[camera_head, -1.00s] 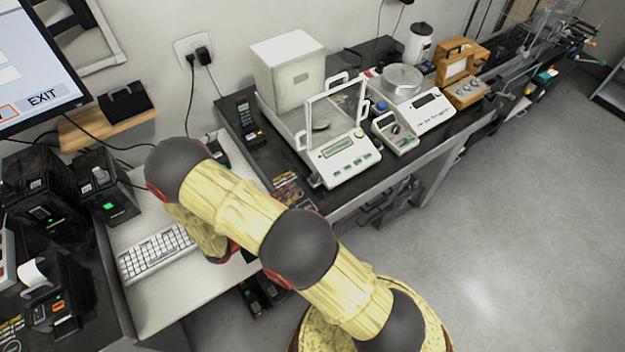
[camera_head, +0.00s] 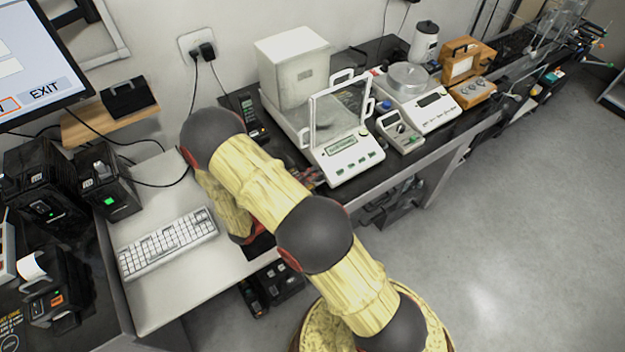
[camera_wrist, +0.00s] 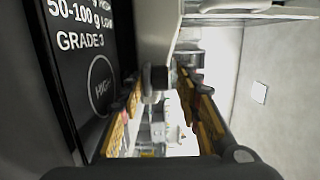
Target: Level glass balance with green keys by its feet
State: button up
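The glass balance (camera_head: 346,143) stands on the black bench top in the head view, with a big white box body behind, clear glass panels with white handles, and green keys along its front. Its feet are too small or hidden to make out there. My gripper is hidden behind my arm in the head view. In the wrist view my gripper (camera_wrist: 160,84) is open, its two orange-padded fingers apart. A dark, round knob-like part (camera_wrist: 155,77) shows between the fingertips; I cannot tell whether it is a foot of the balance or whether the fingers touch it.
A second balance with a round clear cover (camera_head: 408,78) and a small grey meter (camera_head: 399,131) stand right of the glass balance. A wooden-cased instrument (camera_head: 468,62) is beyond. A keyboard (camera_head: 168,243) lies on the lower white desk at left. A black printed panel (camera_wrist: 92,60) is close to the left finger.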

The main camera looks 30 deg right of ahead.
jog(key=shift+c, duration=1.2)
grip_shut()
jog(key=shift+g, duration=0.3)
jog(key=shift+w+r+m+g+p, duration=0.1)
jog(key=shift+w+m+g+p, duration=0.15)
jog(key=shift+m+g+p, duration=0.75)
jog(key=shift+w+m+g, duration=0.2)
jog(key=shift+m+g, duration=1)
jog(key=shift+g, duration=1)
jog(key=shift+o, duration=1.5)
grip_release()
